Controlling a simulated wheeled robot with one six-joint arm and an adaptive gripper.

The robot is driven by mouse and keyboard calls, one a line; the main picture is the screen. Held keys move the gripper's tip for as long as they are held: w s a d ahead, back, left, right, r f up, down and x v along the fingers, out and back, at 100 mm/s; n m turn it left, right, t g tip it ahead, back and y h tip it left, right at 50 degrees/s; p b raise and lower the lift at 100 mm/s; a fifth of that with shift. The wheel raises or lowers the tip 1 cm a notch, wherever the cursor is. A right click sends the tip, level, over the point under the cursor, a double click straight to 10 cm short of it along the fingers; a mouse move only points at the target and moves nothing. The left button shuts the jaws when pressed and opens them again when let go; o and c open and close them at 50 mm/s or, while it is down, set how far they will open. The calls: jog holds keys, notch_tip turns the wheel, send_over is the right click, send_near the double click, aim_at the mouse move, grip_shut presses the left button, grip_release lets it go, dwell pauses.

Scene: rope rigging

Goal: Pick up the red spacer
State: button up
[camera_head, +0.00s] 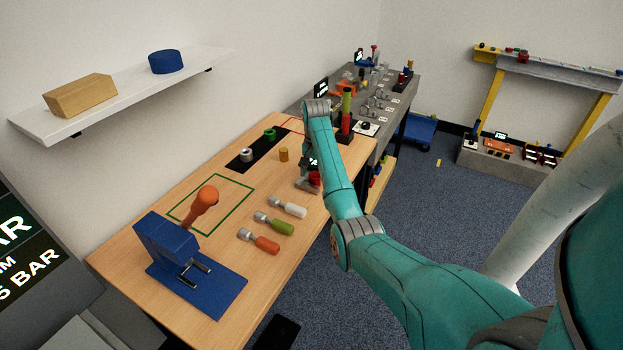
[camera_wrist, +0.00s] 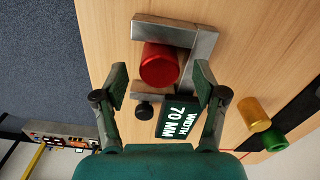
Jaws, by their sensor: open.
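The red spacer (camera_wrist: 159,64) is a short red cylinder, seen from above in the wrist view. It sits against a grey metal gauge (camera_wrist: 178,33) on the wooden table, between its jaws. My gripper (camera_wrist: 160,82) is open and empty, its two fingers apart on the left and right of the spacer's near side in the picture. I cannot tell its height above the spacer. In the head view the spacer (camera_head: 314,179) shows only in part beside my arm, which hides some of the gauge.
A sign reading "WIDTH 70 MM" (camera_wrist: 178,117) and a black knob (camera_wrist: 144,110) are close by the gauge. A gold cylinder (camera_wrist: 254,114) and a green ring (camera_wrist: 274,140) stand to the right. The table edge is left.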

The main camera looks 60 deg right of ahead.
jog(key=shift+f, duration=0.75)
grip_shut()
